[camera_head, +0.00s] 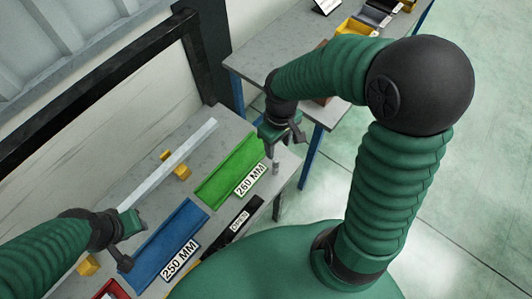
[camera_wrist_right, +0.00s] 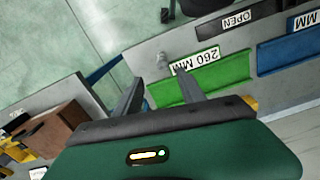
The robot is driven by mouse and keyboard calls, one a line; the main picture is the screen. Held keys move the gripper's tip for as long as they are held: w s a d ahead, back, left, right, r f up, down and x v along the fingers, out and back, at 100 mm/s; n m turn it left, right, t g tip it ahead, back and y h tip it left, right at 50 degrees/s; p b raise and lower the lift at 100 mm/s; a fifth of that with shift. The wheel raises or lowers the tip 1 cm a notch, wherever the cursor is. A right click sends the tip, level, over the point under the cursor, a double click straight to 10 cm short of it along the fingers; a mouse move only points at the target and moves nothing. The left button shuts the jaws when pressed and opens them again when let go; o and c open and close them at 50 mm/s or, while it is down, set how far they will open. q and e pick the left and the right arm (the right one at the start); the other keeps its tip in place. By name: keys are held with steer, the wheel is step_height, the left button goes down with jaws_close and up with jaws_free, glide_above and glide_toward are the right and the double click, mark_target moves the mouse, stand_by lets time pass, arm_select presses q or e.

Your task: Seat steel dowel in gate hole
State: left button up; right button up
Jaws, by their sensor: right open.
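My right gripper (camera_head: 284,138) is open above the bench's right end. In the right wrist view its two fingers (camera_wrist_right: 160,88) stand apart with nothing clearly gripped. A small grey upright piece (camera_head: 276,166), which looks like the steel dowel, shows just below it by the end of the 260 MM label. A small grey piece also shows beyond the fingertips in the wrist view (camera_wrist_right: 162,60). My left gripper (camera_head: 125,243) is low over the bench by the blue tray; its jaws are unclear. I cannot make out the gate hole.
A green tray (camera_head: 228,168) labelled 260 MM and a blue tray (camera_head: 168,238) labelled 250 MM lie on the bench. A long pale bar (camera_head: 170,165) lies behind them near yellow blocks (camera_head: 182,172). An OPEN label (camera_head: 238,221) is in front. A second table (camera_head: 262,58) holds bins.

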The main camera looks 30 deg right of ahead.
glide_above(276, 169)
step_height(276, 169, down, 4)
steer(key=f, duration=0.4)
steer(key=shift+w+a+f+b, duration=0.1)
steer(key=shift+w+a+b, duration=0.1)
steer(key=shift+a+b, duration=0.15)
steer(key=shift+w+d+f, duration=0.2)
steer(key=shift+d+f, duration=0.05)
steer(key=shift+f, duration=0.3)
steer(key=shift+w+d+f, duration=0.2)
steer(key=shift+f, duration=0.3)
steer(key=f, duration=0.2)
steer(key=d+f, duration=0.1)
steer(key=f, duration=0.1)
steer(key=shift+s+f, duration=0.1)
steer(key=shift+f, duration=0.15)
steer(key=shift+a, duration=0.6)
steer(key=c, duration=0.4)
steer(key=shift+d, duration=0.15)
steer(key=c, duration=0.5)
arm_select(q)
steer(key=shift+s+a+f, duration=0.3)
steer(key=shift+s+a, duration=0.2)
arm_select(e)
steer(key=shift+d, duration=0.25)
jaws_close()
